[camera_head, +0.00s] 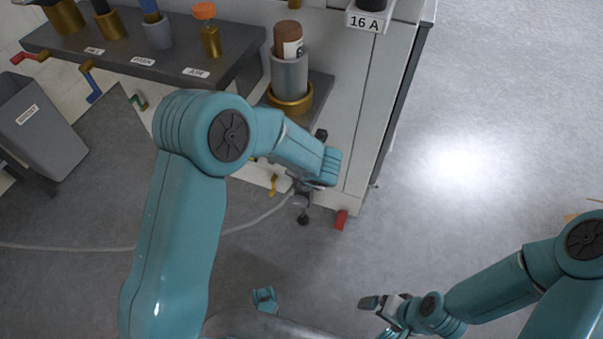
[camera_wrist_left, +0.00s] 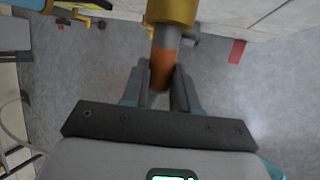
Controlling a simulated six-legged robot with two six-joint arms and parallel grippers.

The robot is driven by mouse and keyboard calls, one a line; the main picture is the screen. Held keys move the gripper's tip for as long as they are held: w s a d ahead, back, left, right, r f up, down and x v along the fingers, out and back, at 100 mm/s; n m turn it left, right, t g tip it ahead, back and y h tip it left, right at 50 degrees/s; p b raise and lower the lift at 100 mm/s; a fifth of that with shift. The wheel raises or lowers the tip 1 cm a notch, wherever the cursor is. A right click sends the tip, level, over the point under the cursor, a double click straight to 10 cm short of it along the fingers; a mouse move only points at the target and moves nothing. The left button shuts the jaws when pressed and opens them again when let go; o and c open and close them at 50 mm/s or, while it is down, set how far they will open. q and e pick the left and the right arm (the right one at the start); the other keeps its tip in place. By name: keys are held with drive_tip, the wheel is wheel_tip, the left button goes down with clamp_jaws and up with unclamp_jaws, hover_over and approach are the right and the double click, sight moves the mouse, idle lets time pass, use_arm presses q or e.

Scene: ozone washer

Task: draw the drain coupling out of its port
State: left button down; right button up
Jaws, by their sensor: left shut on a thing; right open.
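My left gripper (camera_wrist_left: 158,90) is shut on an orange-brown cylinder (camera_wrist_left: 163,66) in the left wrist view. The cylinder meets a wider brass-coloured collar (camera_wrist_left: 171,11) at the top of that view. I cannot read any label on it, nor tell how deep it sits in the collar. In the head view my left arm hides most of this gripper and what it holds, beside the white cabinet. My right gripper (camera_head: 380,317) is open and empty over the floor, well apart from the cabinet.
A dark shelf (camera_head: 140,65) carries several brass and grey fittings with coloured plugs. A brown-capped grey cylinder (camera_head: 290,72) stands in a brass ring. A grey bin (camera_head: 38,125) is at left. A pale hose (camera_head: 75,248) crosses the floor.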

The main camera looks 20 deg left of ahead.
use_arm(q)
drive_tip(key=s+b, duration=0.3)
drive_tip(key=s, duration=0.5)
drive_tip(key=shift+s+a+f+b, duration=0.2)
drive_tip(key=shift+f+b, duration=0.1)
drive_tip(key=shift+f, duration=0.15)
idle(0.8)
